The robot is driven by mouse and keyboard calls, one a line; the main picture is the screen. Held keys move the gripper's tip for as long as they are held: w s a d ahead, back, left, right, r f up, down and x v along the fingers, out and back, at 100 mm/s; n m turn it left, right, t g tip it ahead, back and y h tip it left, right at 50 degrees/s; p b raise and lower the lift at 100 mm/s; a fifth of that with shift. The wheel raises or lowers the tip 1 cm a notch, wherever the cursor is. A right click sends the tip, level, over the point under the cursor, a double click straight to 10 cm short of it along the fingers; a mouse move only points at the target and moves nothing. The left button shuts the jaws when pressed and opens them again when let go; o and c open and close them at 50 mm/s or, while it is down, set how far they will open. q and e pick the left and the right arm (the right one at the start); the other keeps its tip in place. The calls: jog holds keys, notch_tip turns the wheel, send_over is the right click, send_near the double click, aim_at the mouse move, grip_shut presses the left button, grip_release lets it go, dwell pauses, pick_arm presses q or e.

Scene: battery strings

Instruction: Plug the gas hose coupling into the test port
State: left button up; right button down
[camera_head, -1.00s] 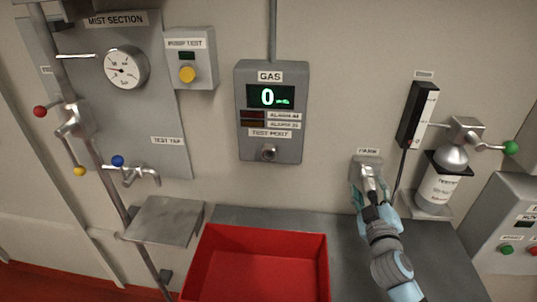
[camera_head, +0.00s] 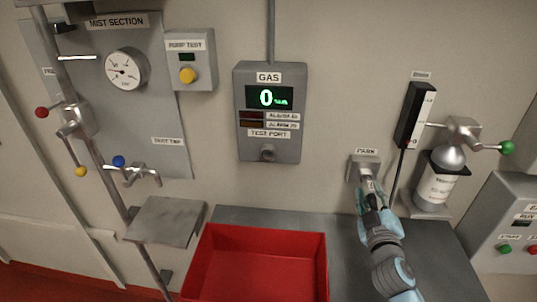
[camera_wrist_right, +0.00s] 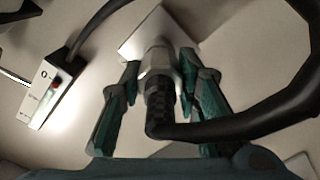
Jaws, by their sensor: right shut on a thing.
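The gas hose coupling (camera_wrist_right: 158,88) is between the fingers of my right gripper (camera_wrist_right: 157,85), with a silver front part and a black ribbed back. The black hose (camera_wrist_right: 225,128) bends away from it to the right in the wrist view. In the head view my right gripper (camera_head: 369,193) is shut on the coupling just in front of the grey PARK holder (camera_head: 361,169). Whether the coupling still sits in the holder is hard to tell. The test port (camera_head: 267,153) is a round fitting low on the grey GAS box (camera_head: 270,115), left of the gripper. My left gripper is not in view.
A red bin (camera_head: 255,262) stands below the GAS box. A gas bottle (camera_head: 437,183) with a valve and a black flow meter (camera_head: 415,115) are right of the holder. A grey shelf (camera_head: 165,222) juts out at left. The wall between port and holder is clear.

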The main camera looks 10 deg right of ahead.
jog(key=shift+v, duration=1.15)
jog(key=shift+v, duration=2.5)
